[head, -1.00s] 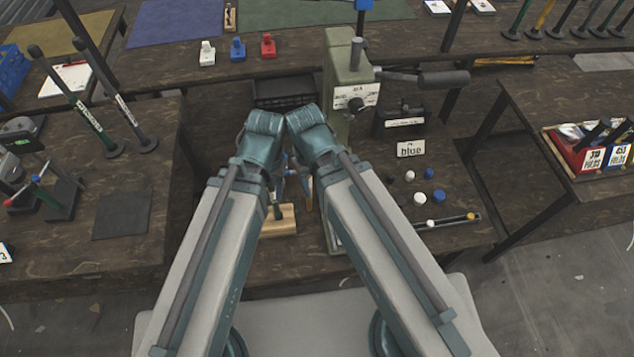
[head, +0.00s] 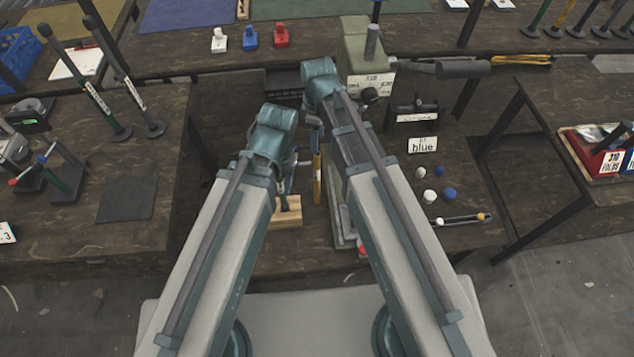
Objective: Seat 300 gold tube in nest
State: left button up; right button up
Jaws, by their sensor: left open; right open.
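A gold-yellow tube (head: 317,180) stands about upright between my two arms in the head view; its lower end is hard to make out. My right gripper (head: 315,142) is open, small and partly hidden just above the tube; I cannot tell whether they touch. My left gripper (head: 288,180) is open, mostly hidden behind its own wrist, above a pale wooden block (head: 287,220). A dark green piece (head: 283,204) stands in that block. The grey-green press (head: 355,50) stands behind my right arm with a white dial label. Its nest is hidden by my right forearm.
A "blue" card (head: 422,145), white knobs (head: 429,196) and blue knobs (head: 449,194) lie right of the press. Long-handled tools (head: 108,85) stand on the left bench. White, blue and red blocks (head: 280,36) sit on the back bench.

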aim_at(317, 168)
notch_tip(317, 168, down, 9)
jog(key=b, duration=0.8)
jog(key=shift+r+b, duration=0.1)
jog(key=shift+b, duration=0.25)
jog(key=shift+r, duration=0.1)
jog(key=f+b, duration=0.5)
jog(key=shift+s+a+f, duration=0.15)
jog(key=shift+s+f, duration=0.05)
jog(key=shift+r, duration=0.1)
grip_shut()
dwell(0.6)
